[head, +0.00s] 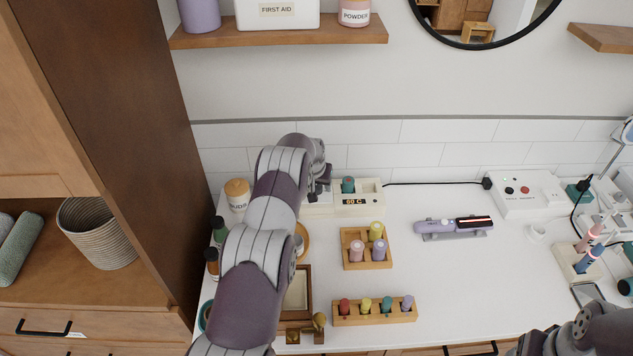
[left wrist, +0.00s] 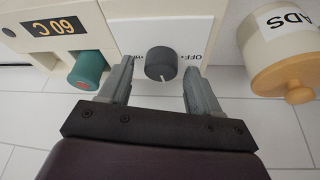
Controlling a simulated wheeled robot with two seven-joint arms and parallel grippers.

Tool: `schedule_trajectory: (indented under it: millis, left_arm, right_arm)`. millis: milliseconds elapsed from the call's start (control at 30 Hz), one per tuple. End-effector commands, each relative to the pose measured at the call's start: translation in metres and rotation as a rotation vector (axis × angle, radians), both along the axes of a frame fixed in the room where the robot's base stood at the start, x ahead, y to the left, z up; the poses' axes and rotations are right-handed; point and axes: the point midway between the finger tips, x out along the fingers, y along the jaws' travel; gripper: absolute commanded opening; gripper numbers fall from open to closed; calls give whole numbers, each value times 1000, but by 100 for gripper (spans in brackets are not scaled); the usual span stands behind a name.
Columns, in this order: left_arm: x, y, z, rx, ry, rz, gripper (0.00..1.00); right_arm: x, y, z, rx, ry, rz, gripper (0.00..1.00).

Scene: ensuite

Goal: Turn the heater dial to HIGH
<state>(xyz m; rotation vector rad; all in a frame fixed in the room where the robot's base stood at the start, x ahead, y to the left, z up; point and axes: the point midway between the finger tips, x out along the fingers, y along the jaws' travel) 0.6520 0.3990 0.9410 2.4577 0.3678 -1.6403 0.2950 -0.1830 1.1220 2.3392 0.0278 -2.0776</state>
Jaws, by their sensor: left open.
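The heater is a cream box on the counter against the tiled wall (head: 371,198), with a "60 C" display and a teal roll standing in it. In the left wrist view its white panel (left wrist: 135,28) carries a dark grey dial (left wrist: 161,64) with a white pointer mark. "OFF" is printed to the right of the dial. Another label on its left is mostly hidden. My left gripper (left wrist: 157,74) is open, its fingers on either side of the dial, with visible gaps. In the head view my left arm hides the dial. My right gripper is out of view.
A jar with a wooden lid (head: 237,194) stands left of the heater. Wooden holders with coloured rollers (head: 367,265) (head: 375,318) and a lilac hair straightener (head: 453,226) lie in front and right. A wall shelf (head: 280,35) hangs above.

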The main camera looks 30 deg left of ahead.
Motion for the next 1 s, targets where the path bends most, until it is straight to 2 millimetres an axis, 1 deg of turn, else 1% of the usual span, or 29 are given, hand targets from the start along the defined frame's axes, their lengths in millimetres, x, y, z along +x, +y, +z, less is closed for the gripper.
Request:
schedule_trajectory:
  millis: [167, 200, 267, 300, 333, 367, 533, 667, 867, 1000]
  left_arm:
    - [0, 0, 0, 0, 1, 0, 63]
    - [0, 0, 0, -1, 1, 1, 56]
    - [0, 0, 0, -1, 1, 1, 37]
    - [0, 0, 0, -1, 1, 1, 24]
    - [0, 0, 0, -1, 1, 1, 14]
    - [0, 0, 0, -1, 1, 1, 6]
    - [0, 0, -1, -1, 1, -3, 7]
    - [0, 0, -2, -1, 0, -26, 7]
    - [0, 1, -6, 0, -1, -126, 7]
    - [0, 1, -8, 0, -2, -235, 7]
  right_arm:
    - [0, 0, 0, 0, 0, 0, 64]
    - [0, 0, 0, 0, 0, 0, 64]
    - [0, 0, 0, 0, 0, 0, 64]
    - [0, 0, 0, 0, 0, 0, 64]
    - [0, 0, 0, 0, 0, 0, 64]
    - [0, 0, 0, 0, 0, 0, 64]
    - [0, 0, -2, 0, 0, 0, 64]
    - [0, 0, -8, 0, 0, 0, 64]
    - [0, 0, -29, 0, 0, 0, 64]
    - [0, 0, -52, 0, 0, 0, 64]
